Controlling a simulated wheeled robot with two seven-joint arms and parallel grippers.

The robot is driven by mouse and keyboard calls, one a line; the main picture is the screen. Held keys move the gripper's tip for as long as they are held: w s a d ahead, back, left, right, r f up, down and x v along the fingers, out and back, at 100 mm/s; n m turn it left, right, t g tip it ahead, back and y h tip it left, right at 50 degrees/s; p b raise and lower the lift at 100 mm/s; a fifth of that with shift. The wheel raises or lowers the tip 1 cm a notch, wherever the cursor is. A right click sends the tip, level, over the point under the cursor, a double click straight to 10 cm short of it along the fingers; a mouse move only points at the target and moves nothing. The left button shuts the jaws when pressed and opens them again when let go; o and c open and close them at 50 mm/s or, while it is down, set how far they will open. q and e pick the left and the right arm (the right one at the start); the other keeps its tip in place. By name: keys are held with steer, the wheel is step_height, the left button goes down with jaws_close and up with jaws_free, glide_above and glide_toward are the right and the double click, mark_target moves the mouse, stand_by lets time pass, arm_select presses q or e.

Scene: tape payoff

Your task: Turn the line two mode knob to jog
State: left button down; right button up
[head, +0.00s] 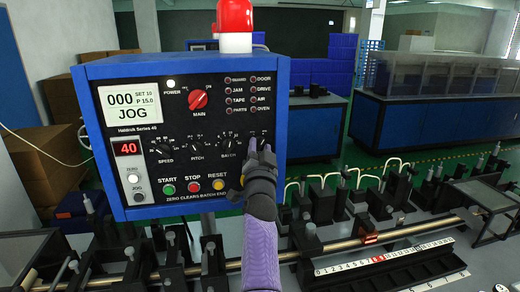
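A blue control box (185,65) with a black panel stands close in front of me. Its screen (133,108) reads JOG. Black knobs labelled SPEED (164,149), PITCH (197,148) and BATCH (228,146) form a row. No mode label is readable; anything to the right of BATCH is hidden by my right gripper. My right gripper (260,150), on a purple arm, points up at the panel's right edge. Its two fingertips are close together; I cannot tell whether they hold a knob or touch the panel. My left gripper is out of view.
A red MAIN knob (198,99), START (168,189), STOP (194,187) and RESET (218,184) buttons and a small JOG switch (139,196) share the panel. A red beacon (235,16) tops the box. Below runs machinery with a metal rod (350,244) and a ruler (385,257).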

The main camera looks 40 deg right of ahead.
steer(key=shift+o, duration=0.6)
steer(key=v, duration=1)
